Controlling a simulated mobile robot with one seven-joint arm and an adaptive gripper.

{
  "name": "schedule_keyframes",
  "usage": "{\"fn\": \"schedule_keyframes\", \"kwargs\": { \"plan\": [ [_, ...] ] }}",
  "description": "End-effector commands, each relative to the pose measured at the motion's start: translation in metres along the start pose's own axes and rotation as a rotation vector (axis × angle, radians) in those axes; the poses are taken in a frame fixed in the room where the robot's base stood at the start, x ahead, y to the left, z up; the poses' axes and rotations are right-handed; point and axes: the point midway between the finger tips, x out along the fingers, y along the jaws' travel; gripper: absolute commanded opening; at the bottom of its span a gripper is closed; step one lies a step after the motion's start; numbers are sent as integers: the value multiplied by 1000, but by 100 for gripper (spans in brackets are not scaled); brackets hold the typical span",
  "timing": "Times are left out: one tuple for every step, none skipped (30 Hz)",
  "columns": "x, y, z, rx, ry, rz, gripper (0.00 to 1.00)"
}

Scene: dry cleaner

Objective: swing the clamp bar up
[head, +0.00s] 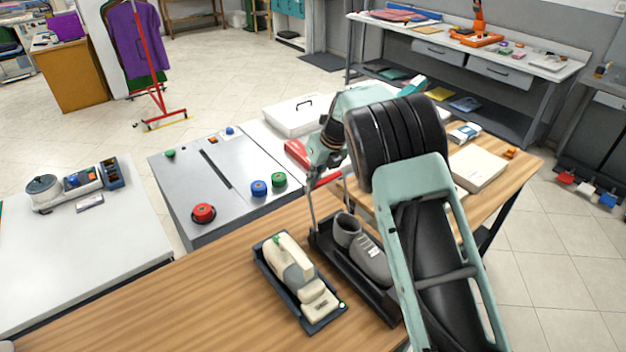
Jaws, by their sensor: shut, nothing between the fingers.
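My gripper (328,158) is in the middle of the head view, above the far end of a black tray (368,284) that holds a grey ankle boot (366,252). Its fingers are shut with nothing visible between them, partly hidden by my own wrist. A thin grey upright bar (312,196) stands at the tray's far left corner, just below the gripper; it may be the clamp bar. I cannot tell whether the gripper touches it. My arm covers the tray's right side.
A cream device (292,268) sits in a dark tray left of the boot on the wooden table (190,310). Behind is a grey panel with a red button (203,213) and blue and green knobs. A white case (294,114) and a cream box (478,167) stand farther back. The front left tabletop is clear.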

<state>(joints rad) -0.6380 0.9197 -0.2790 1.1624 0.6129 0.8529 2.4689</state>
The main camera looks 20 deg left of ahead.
Motion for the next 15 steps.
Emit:
{"fn": "schedule_keyframes", "kwargs": {
  "plan": [
    [5, 4, 3, -3, 1, 3, 0],
    [6, 5, 3, -2, 3, 3, 0],
    [6, 5, 3, -2, 6, 2, 0],
    [7, 5, 4, -2, 8, 2, 0],
    [7, 5, 4, -1, 10, 2, 0],
    [8, 5, 3, -1, 11, 2, 0],
    [8, 5, 3, -1, 12, 2, 0],
    [8, 5, 3, -1, 13, 2, 0],
    [8, 6, 3, -1, 13, 3, 0],
    [9, 6, 3, -1, 14, 3, 0],
    [9, 6, 3, -1, 14, 3, 0],
    [9, 6, 3, -1, 14, 4, 0],
    [9, 6, 3, -1, 14, 4, 0],
    [10, 6, 3, -1, 14, 5, 0],
    [10, 7, 3, -1, 14, 5, 0]
  ]
}}
